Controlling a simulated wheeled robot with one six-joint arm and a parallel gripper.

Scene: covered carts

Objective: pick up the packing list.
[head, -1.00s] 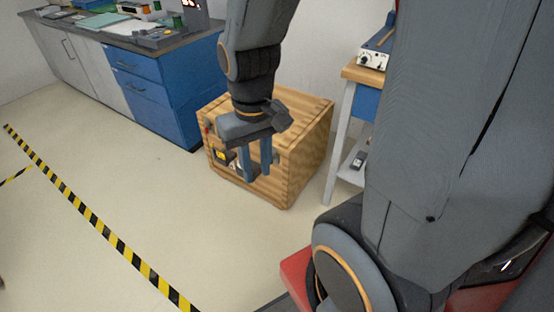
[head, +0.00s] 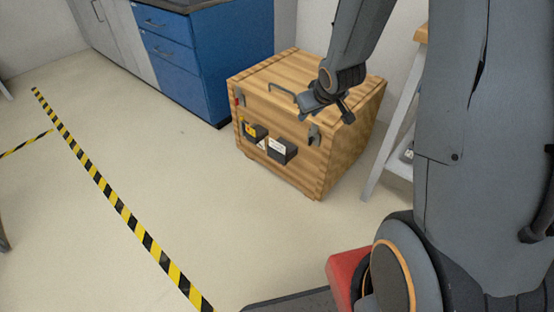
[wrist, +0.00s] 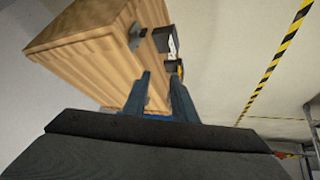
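A wooden crate (head: 345,165) stands on the floor with its lid shut. Two dark holders are on its front. One holder (head: 283,152) has a white label; the other (head: 255,132) shows yellow. I cannot make out which paper, if any, is the packing list. My gripper (head: 325,104) appears over the crate's upper front right part in the head view, its fingers hard to see there. In the wrist view my gripper (wrist: 160,77) has its two blue fingers apart, with nothing between them. The crate (wrist: 85,50) and the labelled holder (wrist: 165,40) show beyond the fingers.
The crate has a dark handle (head: 283,92) and latches, one at the front right (head: 314,134). A blue drawer cabinet (head: 205,55) stands behind left, a white-legged table (head: 390,150) close on the right. Striped floor tape (head: 115,195) crosses the open floor at left.

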